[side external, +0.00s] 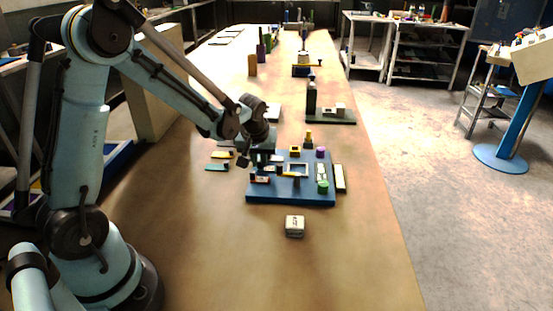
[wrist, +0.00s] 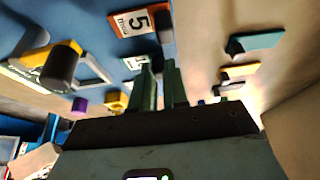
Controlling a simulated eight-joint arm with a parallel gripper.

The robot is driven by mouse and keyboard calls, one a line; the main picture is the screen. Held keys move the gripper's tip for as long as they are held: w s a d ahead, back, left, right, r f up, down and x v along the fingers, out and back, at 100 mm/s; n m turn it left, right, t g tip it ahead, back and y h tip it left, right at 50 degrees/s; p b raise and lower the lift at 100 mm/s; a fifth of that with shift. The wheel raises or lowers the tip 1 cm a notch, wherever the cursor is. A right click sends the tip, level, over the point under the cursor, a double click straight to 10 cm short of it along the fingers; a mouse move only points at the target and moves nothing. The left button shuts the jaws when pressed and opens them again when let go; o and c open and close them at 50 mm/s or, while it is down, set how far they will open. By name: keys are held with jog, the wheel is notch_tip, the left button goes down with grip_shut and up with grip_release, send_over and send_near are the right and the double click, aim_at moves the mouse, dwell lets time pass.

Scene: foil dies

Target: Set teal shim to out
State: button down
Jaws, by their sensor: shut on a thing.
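A flat teal shim (side external: 216,167) with a dark end lies on the bench left of the blue die base (side external: 290,199). In the wrist view the teal shim (wrist: 258,40) is at the upper right, clearly apart from the fingers. My gripper (side external: 253,164) is low over the left edge of the die base. An orange-edged plate marked 5 (wrist: 142,22) and a dark block (wrist: 166,27) are beyond the fingertips.
A yellow shim (side external: 221,155) lies beside the teal one. Yellow, purple (side external: 320,153) and green (side external: 323,187) parts stand on the die base. A white block (side external: 295,226) lies in front of it. A grey fixture (side external: 331,116) stands behind. The front bench is mostly clear.

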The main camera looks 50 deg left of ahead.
jog(key=shift+s+a, duration=0.7)
jog(key=c, duration=1.1)
grip_release()
jog(key=shift+d, duration=0.1)
jog(key=v, duration=1.2)
jog(key=shift+w, duration=0.1)
jog(key=s+d+m+t+h, duration=0.1)
jog(key=s+d+m, duration=0.2)
jog(key=s+d+m+t+h, duration=0.1)
jog(key=s+d+m, duration=0.2)
jog(key=d, duration=0.1)
jog(key=s+d+m+t+h, duration=0.1)
jog(key=s+d+m+t, duration=0.1)
jog(key=d+m, duration=0.1)
jog(key=shift+s+d+f, duration=0.15)
jog(key=shift+s+d, duration=0.25)
jog(key=shift+d, duration=0.3)
